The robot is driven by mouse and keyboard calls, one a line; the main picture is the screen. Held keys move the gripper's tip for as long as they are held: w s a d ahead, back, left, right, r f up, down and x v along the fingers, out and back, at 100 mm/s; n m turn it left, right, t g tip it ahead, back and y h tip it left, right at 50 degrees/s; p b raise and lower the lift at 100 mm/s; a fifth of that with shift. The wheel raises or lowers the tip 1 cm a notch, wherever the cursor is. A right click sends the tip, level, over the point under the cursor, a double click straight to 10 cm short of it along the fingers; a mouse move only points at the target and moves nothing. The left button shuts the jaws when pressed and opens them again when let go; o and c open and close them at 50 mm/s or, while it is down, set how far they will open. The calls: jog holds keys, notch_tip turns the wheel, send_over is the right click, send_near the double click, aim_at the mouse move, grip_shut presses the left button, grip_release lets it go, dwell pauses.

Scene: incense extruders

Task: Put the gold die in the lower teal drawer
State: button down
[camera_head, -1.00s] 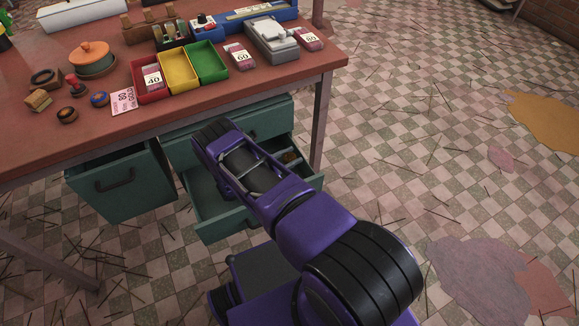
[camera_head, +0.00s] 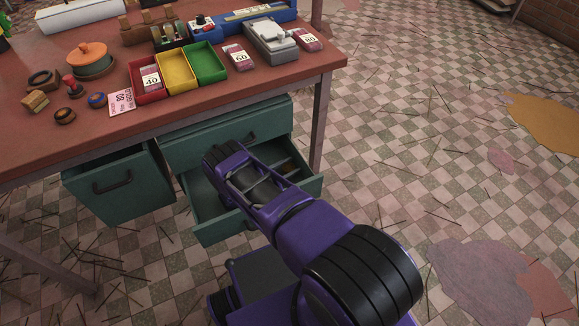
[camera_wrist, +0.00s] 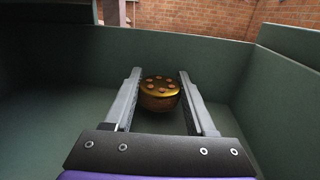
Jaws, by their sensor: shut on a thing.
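The gold die (camera_wrist: 160,95) is a short round piece with dark-ringed holes in its top. It sits between the two grey fingers of my gripper (camera_wrist: 160,76), which is shut on it. Teal drawer walls surround it in the wrist view; whether the die touches the drawer floor I cannot tell. In the head view the lower teal drawer (camera_head: 222,229) is pulled open under the table.
The upper teal drawer (camera_head: 215,137) above looks shut. Another teal drawer (camera_head: 140,190) at the left stands open. The red tabletop (camera_head: 50,150) overhangs them and holds trays, a lidded pot and tags. A table leg (camera_head: 319,125) stands close to the right.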

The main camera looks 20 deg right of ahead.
jog(key=shift+c, duration=1.8)
grip_release()
jog(key=shift+s+f, duration=0.2)
jog(key=shift+f, duration=0.1)
jog(key=shift+o, duration=0.7)
jog(key=shift+f, duration=0.1)
jog(key=shift+s, duration=0.1)
jog(key=shift+r, duration=0.45)
jog(key=a, duration=0.7)
jog(key=shift+s+a+r, duration=0.2)
jog(key=shift+s+r, duration=0.15)
